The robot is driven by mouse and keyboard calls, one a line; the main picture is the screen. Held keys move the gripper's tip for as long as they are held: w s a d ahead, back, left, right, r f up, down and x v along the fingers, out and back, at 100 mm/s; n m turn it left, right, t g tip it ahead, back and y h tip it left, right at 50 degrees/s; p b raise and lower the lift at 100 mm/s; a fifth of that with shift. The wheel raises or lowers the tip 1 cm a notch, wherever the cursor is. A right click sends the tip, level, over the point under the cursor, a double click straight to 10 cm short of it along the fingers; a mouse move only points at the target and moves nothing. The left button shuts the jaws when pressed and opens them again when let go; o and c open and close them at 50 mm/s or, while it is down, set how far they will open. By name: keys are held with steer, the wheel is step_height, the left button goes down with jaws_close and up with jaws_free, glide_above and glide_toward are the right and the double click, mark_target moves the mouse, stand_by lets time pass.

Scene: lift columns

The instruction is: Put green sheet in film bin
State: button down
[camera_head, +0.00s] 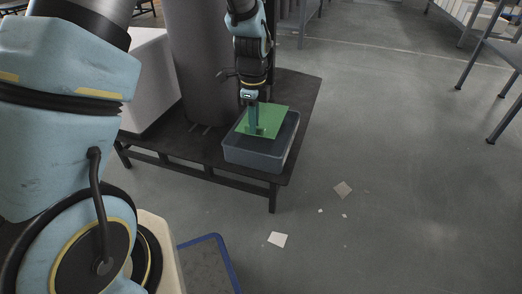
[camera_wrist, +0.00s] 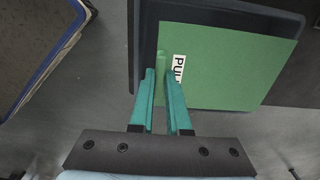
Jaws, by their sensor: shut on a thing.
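The green sheet (camera_head: 268,119) is flat and held over the grey bin (camera_head: 256,156) on the low dark platform, covering much of its opening. My gripper (camera_head: 253,128) reaches down to the sheet and is shut on it. In the wrist view, the teal fingers of my gripper (camera_wrist: 166,75) meet at the near left part of the green sheet (camera_wrist: 230,70), beside a white label with partly hidden letters. The dark rim of the bin (camera_wrist: 225,12) shows beyond the sheet. The inside of the bin is mostly hidden, and I cannot tell whether the sheet touches the rim.
The low dark platform (camera_head: 195,152) carries a thick grey column (camera_head: 200,60) and a white box (camera_head: 150,85). Small pale scraps (camera_head: 277,239) lie on the floor to the front. A blue-edged mat or tray (camera_head: 208,262) is near my base. Floor to the right is mostly clear.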

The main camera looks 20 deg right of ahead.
step_height(320, 180, down, 10)
steer(key=b, duration=0.4)
steer(key=shift+f, duration=0.1)
steer(key=c, duration=0.9)
jaws_free()
